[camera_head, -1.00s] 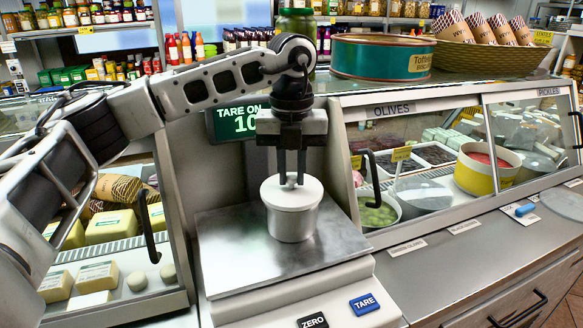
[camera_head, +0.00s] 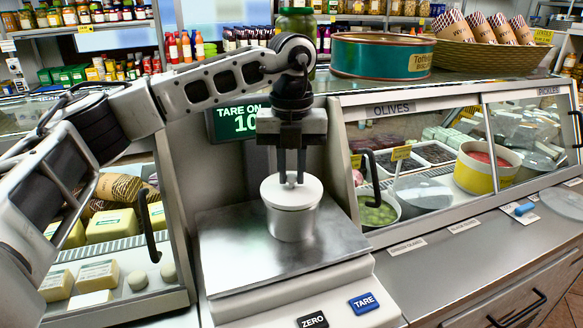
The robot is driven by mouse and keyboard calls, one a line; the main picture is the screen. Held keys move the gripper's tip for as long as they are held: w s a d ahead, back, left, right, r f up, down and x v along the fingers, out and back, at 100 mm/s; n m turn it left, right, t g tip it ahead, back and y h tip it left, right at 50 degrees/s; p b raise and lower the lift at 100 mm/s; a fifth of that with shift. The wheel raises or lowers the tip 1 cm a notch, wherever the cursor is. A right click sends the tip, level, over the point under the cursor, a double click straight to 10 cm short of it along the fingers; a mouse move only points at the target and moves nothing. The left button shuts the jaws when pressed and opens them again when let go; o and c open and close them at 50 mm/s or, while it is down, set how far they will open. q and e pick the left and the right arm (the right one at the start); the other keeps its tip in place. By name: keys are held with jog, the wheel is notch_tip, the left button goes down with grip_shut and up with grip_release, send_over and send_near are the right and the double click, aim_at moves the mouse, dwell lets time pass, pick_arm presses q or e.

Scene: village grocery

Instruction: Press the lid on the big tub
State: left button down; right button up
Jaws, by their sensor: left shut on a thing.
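The big white tub (camera_head: 291,224) stands upright on the steel plate of the scale (camera_head: 237,262). A white lid (camera_head: 277,197) sits on its top and appears level. I cannot tell whether its rim is fully seated all round. My left gripper (camera_head: 291,183) points straight down over the middle of the lid. My right gripper is not in view.
The scale's display (camera_head: 238,122) stands behind my gripper, and its ZERO (camera_head: 312,320) and TARE (camera_head: 364,303) buttons are in front. The glass olive case (camera_head: 400,150) is close on the right. A green tin (camera_head: 375,58) stands on top. The steel counter at right is mostly clear.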

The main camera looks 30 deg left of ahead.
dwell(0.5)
pick_arm(q)
jog(key=shift+f, duration=0.2)
dwell(0.6)
jog(key=c, duration=1.3)
grip_release()
jog(key=o, duration=0.5)
jog(key=shift+o, duration=0.2)
jog(key=shift+r, duration=0.1)
